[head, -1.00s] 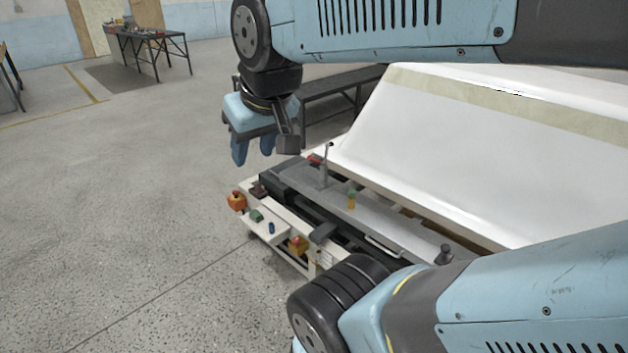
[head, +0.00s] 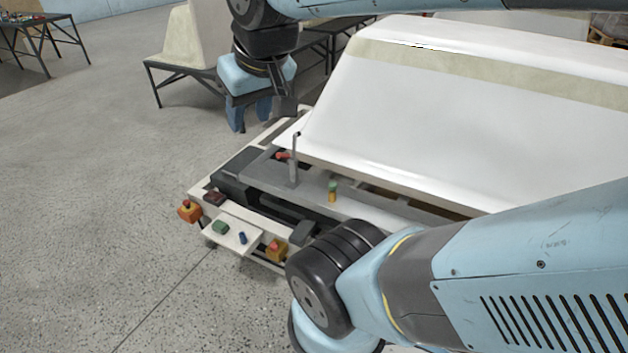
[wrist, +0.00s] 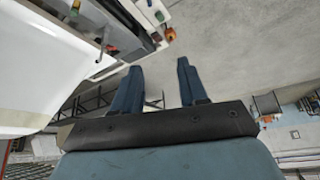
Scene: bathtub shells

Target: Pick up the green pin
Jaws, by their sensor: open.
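A small upright pin with a green top and yellow lower part (head: 332,190) stands on the grey plate of the cart in the head view. A separate small green block (head: 220,227) lies on the white side shelf, beside a blue pin (head: 242,238). I cannot tell for sure which of the two green things is the green pin. My gripper (head: 250,112) hangs with its blue fingers down, beyond the cart's far left corner and apart from both. In the wrist view, my gripper (wrist: 158,68) is open with nothing between its fingers.
A large white tub shell (head: 450,110) rests on the cart to the right. A thin upright grey lever (head: 295,160) rises from the plate. Orange boxes with red buttons (head: 190,211) sit at the cart's edge. Open concrete floor (head: 90,190) lies to the left.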

